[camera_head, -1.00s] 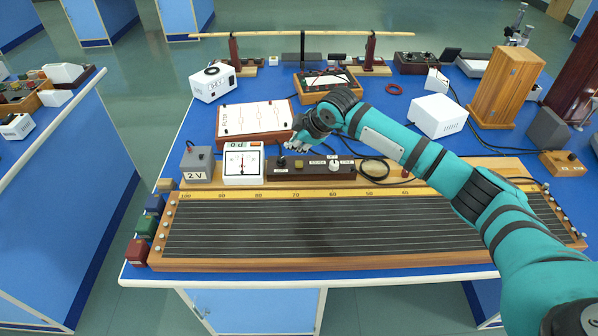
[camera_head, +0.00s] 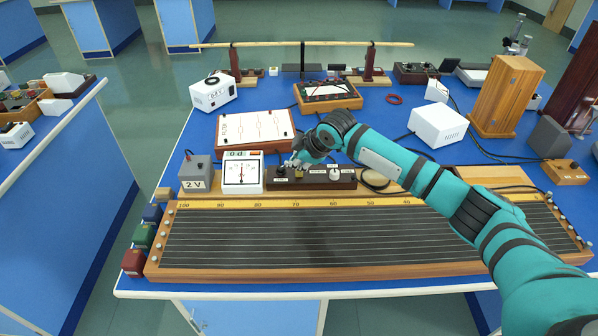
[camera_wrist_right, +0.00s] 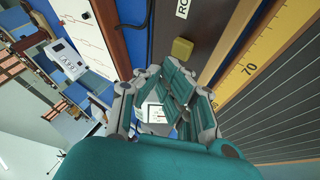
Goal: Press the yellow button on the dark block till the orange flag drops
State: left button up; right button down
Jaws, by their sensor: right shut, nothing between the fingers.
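The dark block (camera_head: 318,185) lies behind the ruled wooden board, just right of the white dial meter (camera_head: 242,173). The yellow button (camera_head: 299,175) is on its top, between a black knob at its left end and a white knob. The button also shows clearly in the right wrist view (camera_wrist_right: 182,48). My right gripper (camera_head: 296,160) is shut and empty, just behind and above the button in the head view. I cannot tell whether it touches the button. My left gripper is not in view.
A grey 2 V box (camera_head: 195,173) stands left of the meter. A framed white panel (camera_head: 255,125) lies behind it. A white box (camera_head: 437,126) and cables lie to the right. The long ruled board (camera_head: 340,240) fills the bench front.

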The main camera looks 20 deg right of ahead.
aim_at(296, 173)
jog(key=shift+f, duration=0.2)
dwell(0.6)
jog(key=shift+f, duration=0.25)
jog(key=shift+f, duration=0.5)
dwell(0.6)
jog(key=shift+r, duration=0.1)
jog(key=shift+r+p, duration=0.85)
jog(key=shift+p, duration=0.3)
notch_tip(296, 173, up, 5)
jog(key=p, duration=0.5)
